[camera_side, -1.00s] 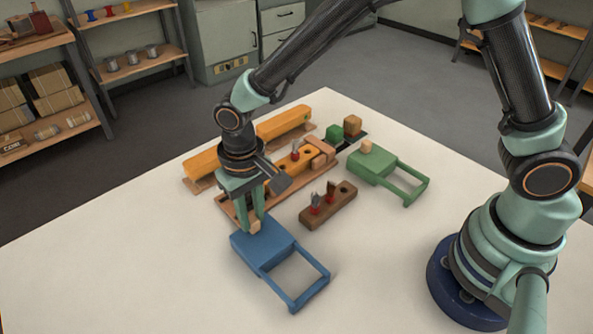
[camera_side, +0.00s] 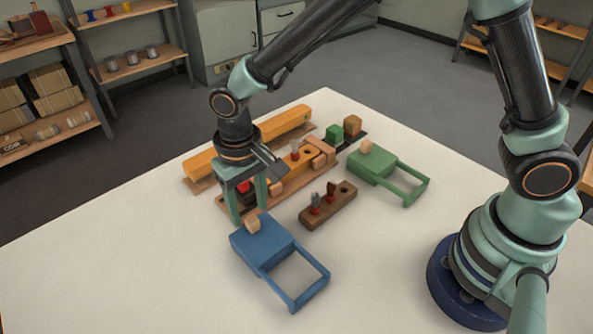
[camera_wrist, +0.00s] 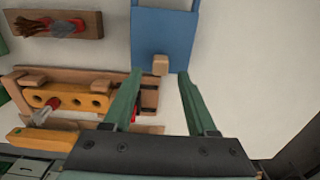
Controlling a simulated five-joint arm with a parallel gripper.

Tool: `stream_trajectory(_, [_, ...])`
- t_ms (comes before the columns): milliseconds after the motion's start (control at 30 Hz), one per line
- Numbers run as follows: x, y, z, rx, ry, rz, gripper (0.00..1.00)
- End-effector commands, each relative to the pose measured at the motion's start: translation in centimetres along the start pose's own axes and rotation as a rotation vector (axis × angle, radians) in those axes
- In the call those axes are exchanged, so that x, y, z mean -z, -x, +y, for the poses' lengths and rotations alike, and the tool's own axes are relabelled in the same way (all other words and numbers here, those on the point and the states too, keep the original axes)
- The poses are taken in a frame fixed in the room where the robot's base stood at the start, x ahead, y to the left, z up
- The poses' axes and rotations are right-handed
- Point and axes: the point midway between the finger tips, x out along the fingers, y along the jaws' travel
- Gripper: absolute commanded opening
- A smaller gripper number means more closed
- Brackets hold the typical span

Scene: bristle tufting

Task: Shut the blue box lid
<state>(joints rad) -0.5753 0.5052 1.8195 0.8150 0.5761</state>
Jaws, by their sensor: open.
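The blue box (camera_side: 262,246) lies on the white table in the side view, a flat solid part with an open rectangular frame (camera_side: 319,287) reaching out to the lower right. A small wooden knob (camera_side: 253,223) sits on the solid part near its upper-left end. In the wrist view the blue box (camera_wrist: 163,38) is at the top, with the knob (camera_wrist: 160,65) at its near edge. My gripper (camera_side: 248,214) is open and empty just above the knob. Its fingers (camera_wrist: 160,74) stand apart on either side of the knob in the wrist view.
A brown block (camera_side: 328,207) with tufts stands right of the blue box. A green box (camera_side: 370,168) with a similar frame lies farther back. Orange and wooden blocks (camera_side: 290,122) fill the table behind my gripper. The table front left is clear.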

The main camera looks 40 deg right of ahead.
Motion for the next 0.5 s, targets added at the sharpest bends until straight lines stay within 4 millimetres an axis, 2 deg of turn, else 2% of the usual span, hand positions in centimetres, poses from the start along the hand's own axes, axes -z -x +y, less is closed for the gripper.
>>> stream_trajectory(300, [0.1, 6.6, 0.0, 0.004, -0.001, 0.006, 0.57])
stream_trajectory(500, [0.1, 9.4, 0.0, 0.003, -0.001, 0.005, 0.57])
